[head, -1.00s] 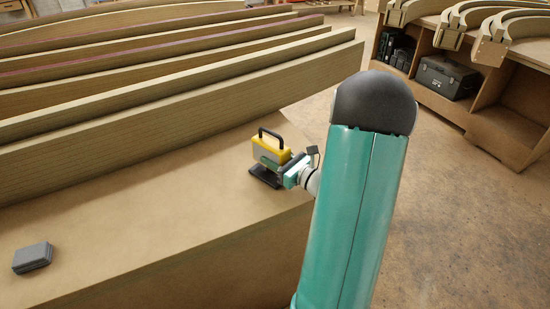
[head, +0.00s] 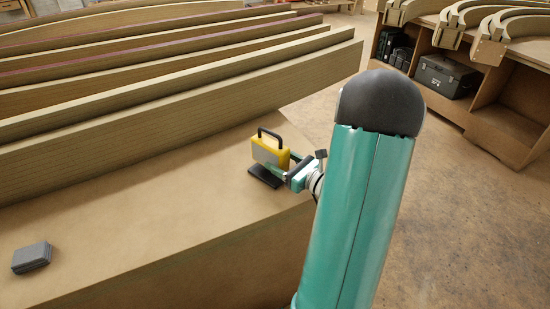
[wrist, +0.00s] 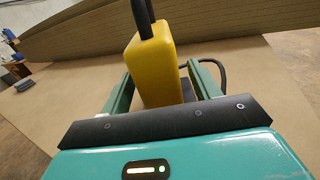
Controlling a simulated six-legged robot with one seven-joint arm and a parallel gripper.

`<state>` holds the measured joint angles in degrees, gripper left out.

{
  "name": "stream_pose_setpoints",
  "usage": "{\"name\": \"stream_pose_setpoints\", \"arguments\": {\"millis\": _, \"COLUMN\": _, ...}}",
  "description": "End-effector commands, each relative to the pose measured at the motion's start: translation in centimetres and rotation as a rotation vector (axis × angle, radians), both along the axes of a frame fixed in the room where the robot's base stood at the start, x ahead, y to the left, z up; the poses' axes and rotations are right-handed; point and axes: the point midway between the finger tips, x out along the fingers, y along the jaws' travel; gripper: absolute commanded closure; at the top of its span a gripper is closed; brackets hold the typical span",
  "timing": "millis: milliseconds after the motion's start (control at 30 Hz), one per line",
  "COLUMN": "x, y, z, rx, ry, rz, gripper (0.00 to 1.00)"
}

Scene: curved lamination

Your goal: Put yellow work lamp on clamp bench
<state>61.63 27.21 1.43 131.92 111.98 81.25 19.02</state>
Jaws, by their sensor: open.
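The yellow work lamp (head: 270,152) stands upright on its dark base on the wooden bench top (head: 180,215), near the bench's right end. It has a black handle on top. My gripper (head: 284,164) is at the lamp's right side in the head view. In the wrist view the lamp (wrist: 152,65) is between the two green fingers of my gripper (wrist: 158,85), which are apart, one on each side of it. There is a visible gap at the right finger; the left gap is small. The lower part of the lamp is partly hidden by the gripper body.
Long curved laminated beams (head: 190,95) lie behind the lamp across the bench. A small grey case (head: 32,257) lies at the front left. A shelf unit at the back right holds a black toolbox (head: 446,77). The bench top between the case and lamp is clear.

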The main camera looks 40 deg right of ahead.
Motion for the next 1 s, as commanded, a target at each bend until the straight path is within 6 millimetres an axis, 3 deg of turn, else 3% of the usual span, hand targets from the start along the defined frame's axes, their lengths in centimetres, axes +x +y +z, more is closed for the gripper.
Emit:
{"name": "stream_pose_setpoints", "arguments": {"millis": 200, "x": -5.0, "y": -0.6, "z": 0.0, "rx": 0.001, "ry": 0.000, "rz": -0.004, "gripper": 0.38}}
{"name": "stream_pose_setpoints", "arguments": {"millis": 400, "x": -8.1, "y": -0.9, "z": 0.0, "rx": 0.001, "ry": 0.001, "rz": -0.002, "gripper": 0.38}}
{"name": "stream_pose_setpoints", "arguments": {"millis": 867, "x": -9.0, "y": -0.8, "z": 0.0, "rx": -0.002, "ry": 0.001, "rz": 0.005, "gripper": 0.38}}
{"name": "stream_pose_setpoints", "arguments": {"millis": 1000, "x": -7.8, "y": 1.3, "z": 0.9, "rx": -0.050, "ry": 0.019, "rz": 0.090, "gripper": 0.38}}
